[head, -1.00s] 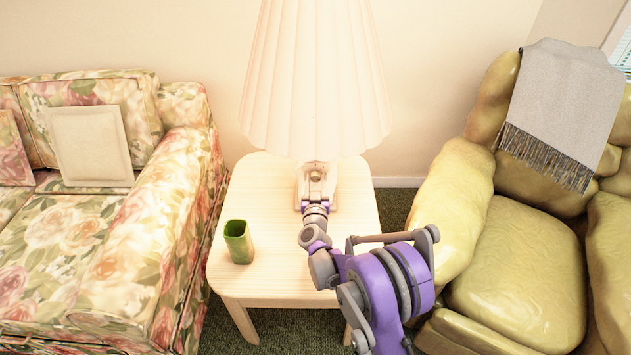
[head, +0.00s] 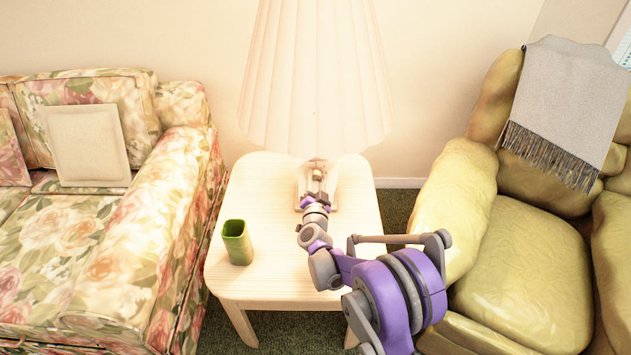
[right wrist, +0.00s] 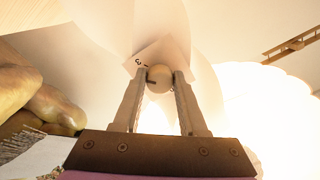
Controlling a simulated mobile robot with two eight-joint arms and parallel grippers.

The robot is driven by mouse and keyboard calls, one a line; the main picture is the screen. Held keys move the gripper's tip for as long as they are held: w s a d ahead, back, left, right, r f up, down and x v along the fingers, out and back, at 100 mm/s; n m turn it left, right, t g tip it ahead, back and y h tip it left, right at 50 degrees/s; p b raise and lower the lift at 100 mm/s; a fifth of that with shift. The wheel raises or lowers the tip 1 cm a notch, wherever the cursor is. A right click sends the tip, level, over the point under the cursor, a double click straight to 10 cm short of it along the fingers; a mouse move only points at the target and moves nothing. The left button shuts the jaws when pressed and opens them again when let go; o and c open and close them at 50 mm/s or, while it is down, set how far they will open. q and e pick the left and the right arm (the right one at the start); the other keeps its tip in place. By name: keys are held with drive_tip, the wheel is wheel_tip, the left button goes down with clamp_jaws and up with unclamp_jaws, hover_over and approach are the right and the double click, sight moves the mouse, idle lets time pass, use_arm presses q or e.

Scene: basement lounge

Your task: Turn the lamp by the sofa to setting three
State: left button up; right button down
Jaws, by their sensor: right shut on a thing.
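The lamp (head: 315,80) stands on the side table (head: 262,185) beside the sofa, with a pleated cream shade that glows. In the right wrist view a small round pale knob (right wrist: 159,79) sits between the fingertips of my right gripper (right wrist: 159,73), which is shut on it. A dial plate (right wrist: 150,54) behind the knob carries small marks, one looking like a 3. The knob's exact pointing is hard to read. In the head view my right gripper (head: 318,168) reaches under the shade, and the knob is too small to make out there. My left gripper is out of view.
A green square cup (head: 237,243) stands on the table's left side. The floral sofa (head: 150,240) is at the left and an olive armchair (head: 510,270) with a grey throw (head: 565,105) at the right. The table's left back part is bare.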

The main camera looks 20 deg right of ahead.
drive_tip(key=shift+m, duration=1.2)
drive_tip(key=shift+c, duration=2.3)
unclamp_jaws()
drive_tip(key=v, duration=1)
drive_tip(key=shift+s, duration=0.4)
drive_tip(key=shift+a+r, duration=0.15)
